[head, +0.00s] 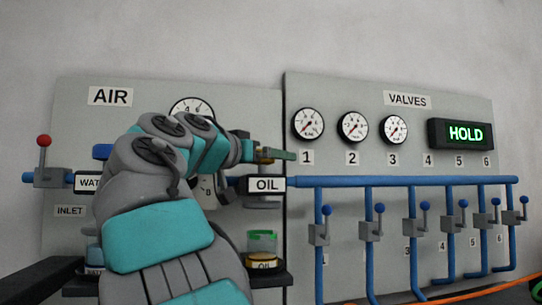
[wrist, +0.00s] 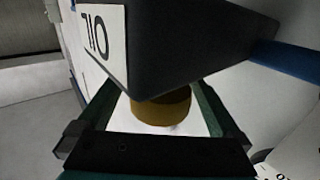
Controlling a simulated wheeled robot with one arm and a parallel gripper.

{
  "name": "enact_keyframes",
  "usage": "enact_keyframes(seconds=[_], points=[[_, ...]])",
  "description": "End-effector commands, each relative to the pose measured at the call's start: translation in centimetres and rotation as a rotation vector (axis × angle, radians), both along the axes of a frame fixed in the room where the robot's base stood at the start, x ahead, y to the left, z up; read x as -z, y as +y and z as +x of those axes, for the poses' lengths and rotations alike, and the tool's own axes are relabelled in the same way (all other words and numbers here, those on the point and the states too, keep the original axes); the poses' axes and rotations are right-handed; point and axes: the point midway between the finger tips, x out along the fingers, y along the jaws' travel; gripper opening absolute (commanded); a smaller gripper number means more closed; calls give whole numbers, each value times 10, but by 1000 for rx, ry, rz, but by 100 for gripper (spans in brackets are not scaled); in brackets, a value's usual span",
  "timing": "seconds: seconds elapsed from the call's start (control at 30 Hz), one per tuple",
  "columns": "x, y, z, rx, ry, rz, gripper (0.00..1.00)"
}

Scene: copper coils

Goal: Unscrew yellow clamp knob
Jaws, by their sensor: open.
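The yellow clamp knob (wrist: 162,106) is a short, dull yellow cylinder against the dark block with the OIL label (wrist: 98,40), which appears upside down in the wrist view. In the head view the OIL block (head: 267,184) is right of my arm, and a small yellowish patch above it may be the knob. My gripper (head: 276,155) is just above this block. In the wrist view my gripper (wrist: 158,98) is open, with one green finger on each side of the knob and visible gaps. The knob's far side is hidden.
A clear cup with a green rim (head: 262,241) stands on a dark shelf below the OIL block. A blue pipe (head: 400,181) runs right to several blue-knobbed valves. Gauges (head: 308,125) and a HOLD display (head: 465,133) sit on the right panel. My arm covers much of the AIR panel.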

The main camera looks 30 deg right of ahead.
Motion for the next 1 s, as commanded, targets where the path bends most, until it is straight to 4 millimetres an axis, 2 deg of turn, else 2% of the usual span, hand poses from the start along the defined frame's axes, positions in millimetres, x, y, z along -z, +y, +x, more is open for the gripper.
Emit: enact_keyframes(seconds=[0.1, 0.33, 1.0], points=[[0, -7, 4, -2, 1, 0, 100], [0, -8, 4, -3, 0, -1, 100], [0, -7, 4, -3, 0, -1, 25]])
